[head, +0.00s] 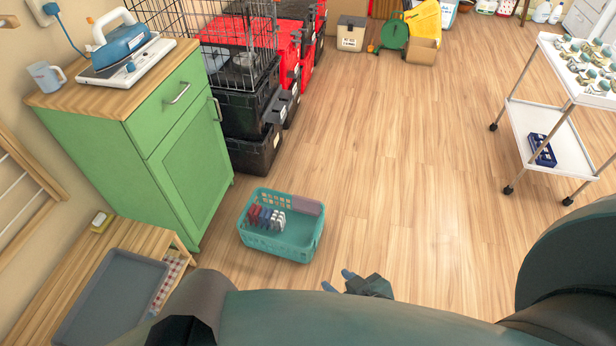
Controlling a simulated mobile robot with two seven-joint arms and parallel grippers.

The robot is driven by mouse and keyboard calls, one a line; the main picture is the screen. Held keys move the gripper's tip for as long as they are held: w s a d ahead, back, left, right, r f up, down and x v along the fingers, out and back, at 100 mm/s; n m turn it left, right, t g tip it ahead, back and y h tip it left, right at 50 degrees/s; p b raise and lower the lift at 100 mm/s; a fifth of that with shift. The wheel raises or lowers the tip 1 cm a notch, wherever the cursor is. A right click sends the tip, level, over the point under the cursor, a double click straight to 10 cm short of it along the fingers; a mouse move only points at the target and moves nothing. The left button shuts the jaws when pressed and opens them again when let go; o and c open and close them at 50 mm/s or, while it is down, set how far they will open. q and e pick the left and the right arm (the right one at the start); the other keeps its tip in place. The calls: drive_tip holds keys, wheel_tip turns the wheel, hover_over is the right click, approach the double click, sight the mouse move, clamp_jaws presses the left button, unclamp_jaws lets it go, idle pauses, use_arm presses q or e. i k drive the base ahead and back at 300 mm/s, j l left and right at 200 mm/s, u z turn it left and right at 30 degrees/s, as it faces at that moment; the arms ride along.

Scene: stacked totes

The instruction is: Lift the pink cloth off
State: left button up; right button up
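A mauve-pink folded piece (307,206), which looks like the cloth, lies at the back right inside a teal basket (300,252) on the floor. Several small red, blue and white items (266,217) stand in a row to its left in the basket. My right gripper (337,280) is low in the picture, to the right of and nearer than the basket. Its two blue fingertips are apart, with nothing seen between them. It is clear of the cloth. My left gripper is not in view.
A green cabinet (187,150) with an iron (122,45) stands at the left. A wooden bench (60,285) with a grey tray (108,300) is at lower left. Stacked black totes (250,155) stand behind the basket. A white cart (555,150) is at right. The middle floor is clear.

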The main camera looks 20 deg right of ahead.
sight(304, 205)
drive_tip(key=z, duration=0.55)
drive_tip(key=i+l, duration=0.55)
drive_tip(key=i, duration=0.15)
drive_tip(key=i+l, duration=0.55)
drive_tip(key=i, duration=0.15)
drive_tip(key=i+l, duration=0.55)
drive_tip(key=i, duration=0.15)
